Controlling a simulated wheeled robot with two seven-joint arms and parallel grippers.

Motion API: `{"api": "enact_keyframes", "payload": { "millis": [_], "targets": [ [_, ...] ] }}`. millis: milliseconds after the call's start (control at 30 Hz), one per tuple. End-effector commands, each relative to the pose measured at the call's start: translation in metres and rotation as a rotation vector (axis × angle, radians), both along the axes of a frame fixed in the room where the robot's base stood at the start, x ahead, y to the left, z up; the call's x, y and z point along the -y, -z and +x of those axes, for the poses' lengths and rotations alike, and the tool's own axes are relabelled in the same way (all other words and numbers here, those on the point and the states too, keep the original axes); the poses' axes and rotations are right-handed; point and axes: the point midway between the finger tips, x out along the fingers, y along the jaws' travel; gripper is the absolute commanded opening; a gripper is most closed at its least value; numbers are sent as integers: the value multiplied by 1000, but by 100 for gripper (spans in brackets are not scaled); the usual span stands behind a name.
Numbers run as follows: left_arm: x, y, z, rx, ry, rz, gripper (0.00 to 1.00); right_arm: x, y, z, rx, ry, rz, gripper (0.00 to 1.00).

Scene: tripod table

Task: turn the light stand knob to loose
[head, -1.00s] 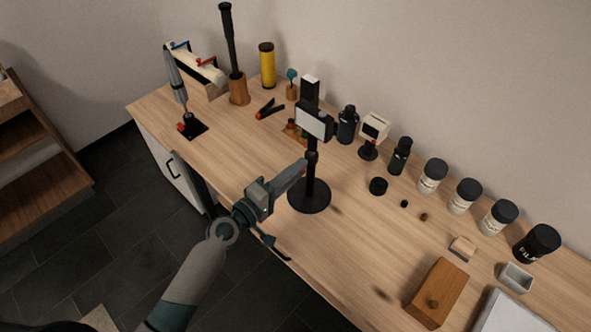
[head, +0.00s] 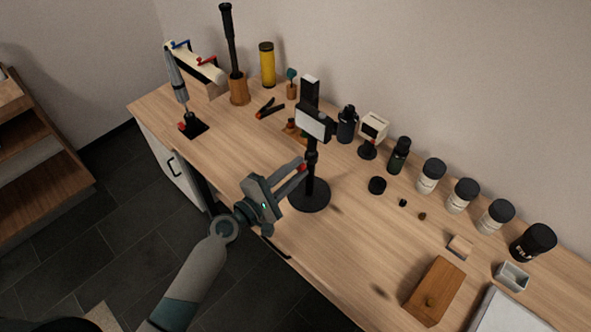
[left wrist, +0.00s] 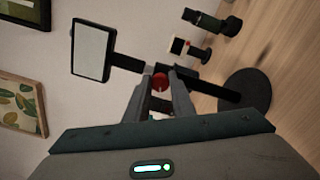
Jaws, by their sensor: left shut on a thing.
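The light stand (head: 310,185) is a black pole on a round black base, standing upright on the table with a white light panel (head: 312,123) near its top. In the left wrist view the light panel (left wrist: 92,49) is at upper left and the round base (left wrist: 246,92) at right. The red knob (left wrist: 160,81) sits on the pole side, between the fingertips of my left gripper (left wrist: 159,84). My left gripper (head: 303,168) also shows in the head view, shut on the knob, reaching in from the left. The right gripper is not in view.
Black-lidded jars (head: 461,195), a wooden box (head: 433,289) and a small grey tray (head: 512,276) are to the right.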

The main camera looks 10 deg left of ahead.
Motion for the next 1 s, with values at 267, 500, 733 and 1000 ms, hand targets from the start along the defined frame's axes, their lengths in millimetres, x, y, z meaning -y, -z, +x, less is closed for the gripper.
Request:
{"api": "enact_keyframes", "payload": {
  "millis": [267, 500, 733, 1000],
  "targets": [
    [-1, 0, 0, 0, -1, 0, 0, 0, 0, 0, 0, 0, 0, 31],
    [0, 0, 0, 0, -1, 1, 41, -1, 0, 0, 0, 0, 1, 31],
    [-1, 1, -1, 0, 0, 2, 41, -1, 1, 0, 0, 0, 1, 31],
    [-13, 3, -17, 0, -1, 3, 41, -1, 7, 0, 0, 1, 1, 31]
  ]
}}
